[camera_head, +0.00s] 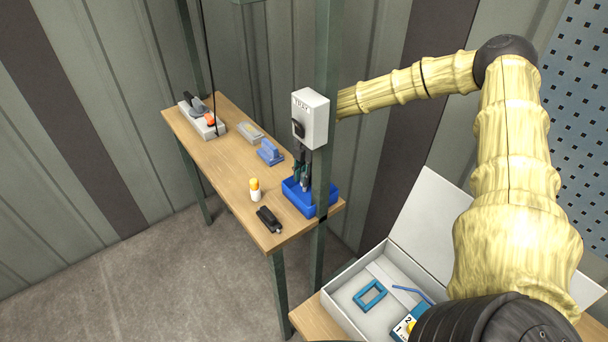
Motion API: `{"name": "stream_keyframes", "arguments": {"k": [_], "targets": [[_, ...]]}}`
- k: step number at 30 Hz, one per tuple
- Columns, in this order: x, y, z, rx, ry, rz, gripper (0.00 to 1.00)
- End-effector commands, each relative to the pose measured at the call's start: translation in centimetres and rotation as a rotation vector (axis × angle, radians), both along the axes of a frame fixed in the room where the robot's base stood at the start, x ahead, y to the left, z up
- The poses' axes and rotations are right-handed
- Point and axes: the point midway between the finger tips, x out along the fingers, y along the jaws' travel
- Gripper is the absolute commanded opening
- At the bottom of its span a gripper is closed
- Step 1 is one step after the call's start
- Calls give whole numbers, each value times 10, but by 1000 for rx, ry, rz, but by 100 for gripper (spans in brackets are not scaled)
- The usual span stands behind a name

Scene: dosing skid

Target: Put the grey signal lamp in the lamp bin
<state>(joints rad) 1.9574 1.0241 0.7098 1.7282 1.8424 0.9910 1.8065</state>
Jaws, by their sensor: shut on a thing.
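My arm reaches from the lower right, bends high up, and passes behind the green post. My gripper (303,178) shows as dark fingers pointing down below the switch box, at the blue bin. It is shut on a small greyish thing, which I take to be the grey signal lamp; it is mostly hidden between the fingers. The blue bin (326,207) stands at the near right end of the wooden table. No label on it is readable, so I cannot tell whether it is the lamp bin. Whether the held thing touches the bin is unclear.
A green post (325,160) with a grey switch box (311,118) stands before my arm. The table (222,163) holds an orange-capped white bottle (255,190), a black device (268,219), a blue object (270,152) and a grey tray (249,132). An open white case (345,300) lies nearer.

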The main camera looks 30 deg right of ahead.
Motion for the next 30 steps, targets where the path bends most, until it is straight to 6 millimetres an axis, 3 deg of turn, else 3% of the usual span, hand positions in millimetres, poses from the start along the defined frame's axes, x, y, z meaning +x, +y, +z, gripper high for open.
{"name": "stream_keyframes", "arguments": {"k": [5,6,7,20,30], "targets": [[0,0,-3,0,1,0,0],[0,0,-3,0,1,0,29],[0,0,-3,0,0,0,34],[0,0,2,0,-1,0,34],[2,-4,35,1,-3,0,34]]}}
